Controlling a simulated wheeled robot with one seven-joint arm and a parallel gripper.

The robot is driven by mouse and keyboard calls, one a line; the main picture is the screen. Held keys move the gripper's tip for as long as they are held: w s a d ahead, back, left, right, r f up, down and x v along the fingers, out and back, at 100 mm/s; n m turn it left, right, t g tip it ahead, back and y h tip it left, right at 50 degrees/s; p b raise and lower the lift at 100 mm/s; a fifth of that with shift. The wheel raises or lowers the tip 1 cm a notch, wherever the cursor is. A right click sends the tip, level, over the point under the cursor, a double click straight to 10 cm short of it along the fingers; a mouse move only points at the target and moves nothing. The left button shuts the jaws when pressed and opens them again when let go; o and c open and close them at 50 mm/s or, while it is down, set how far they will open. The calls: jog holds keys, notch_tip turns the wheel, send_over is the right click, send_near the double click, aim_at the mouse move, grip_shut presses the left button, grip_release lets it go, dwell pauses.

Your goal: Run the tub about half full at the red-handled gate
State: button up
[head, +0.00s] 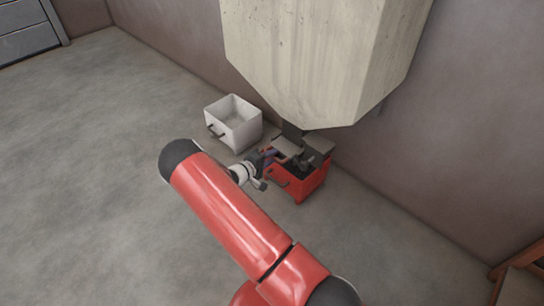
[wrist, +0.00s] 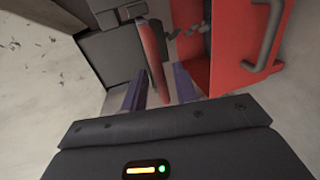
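A red tub (head: 297,184) with a dark side handle stands on the floor under the hopper's spout (head: 292,135). It also shows at the right of the wrist view (wrist: 225,65), with its handle (wrist: 265,40). A dark, ragged shape (wrist: 187,33) shows at the tub's opening; I cannot tell the fill level. The red gate handle (wrist: 152,50) is in the wrist view, beside dark grey plates (wrist: 112,55). My gripper (wrist: 157,92) is open, its two blue fingers apart with the handle's end between or just beyond them. In the head view my gripper (head: 274,156) is at the spout, above the tub's left side.
A large pale hopper (head: 315,60) hangs above the tub against the wall. A white tub (head: 234,123) stands on the floor to the left, apart from the red one. A wooden frame (head: 522,270) is at the lower right. The floor at left is clear.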

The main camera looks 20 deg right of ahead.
aim_at(280, 150)
jog(key=shift+w+d+f, duration=0.1)
jog(key=shift+w+d, duration=0.15)
jog(key=shift+d, duration=0.3)
grip_shut()
jog(key=x, duration=0.1)
jog(key=b+x, duration=0.2)
jog(key=x, duration=0.1)
jog(key=shift+r, duration=0.45)
grip_release()
jog(key=shift+d, duration=0.1)
